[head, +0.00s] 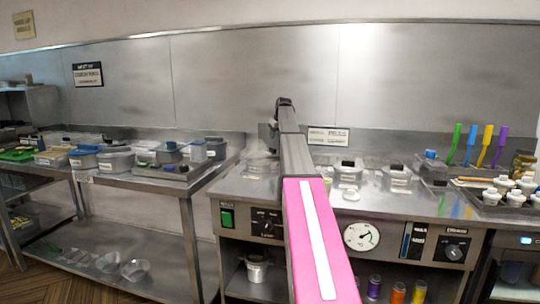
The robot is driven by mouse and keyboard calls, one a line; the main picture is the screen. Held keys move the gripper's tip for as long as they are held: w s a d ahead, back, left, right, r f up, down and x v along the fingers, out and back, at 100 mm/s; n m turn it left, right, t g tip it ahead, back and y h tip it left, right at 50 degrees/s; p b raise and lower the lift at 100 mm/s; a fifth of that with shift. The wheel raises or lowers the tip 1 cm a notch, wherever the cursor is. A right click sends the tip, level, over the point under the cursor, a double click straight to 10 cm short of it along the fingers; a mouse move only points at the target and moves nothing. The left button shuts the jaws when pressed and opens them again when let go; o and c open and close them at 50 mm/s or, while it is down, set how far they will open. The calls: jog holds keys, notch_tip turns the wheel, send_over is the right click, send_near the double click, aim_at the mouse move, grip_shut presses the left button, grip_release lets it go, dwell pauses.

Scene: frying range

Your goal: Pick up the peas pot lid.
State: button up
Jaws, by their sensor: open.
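Several lidded pots stand on the steel range top, and their labels are too small to read, so I cannot tell which is the peas pot. One is a pale pot (347,178) with a dark-knobbed lid. Another pale pot (397,181) with a dark knob stands to its right. A clear, hazy pot (260,167) stands left of my arm. My arm reaches forward over the range. My gripper (272,130) shows only in small part at its far end, above and near the clear pot. It is open, its fingertips are not distinct, and no lid shows in it.
A steel side table (140,181) on the left holds several lidded tubs. Coloured utensils (472,145) and a tray of white-topped containers (505,200) are at the right. A round dial (361,236) is on the range front. Part of the range top is hidden behind my arm.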

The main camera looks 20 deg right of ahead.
aim_at(271, 152)
jog(key=x, duration=0.8)
jog(key=shift+w+a+f, duration=0.1)
jog(key=shift+w+f, duration=0.1)
grip_shut()
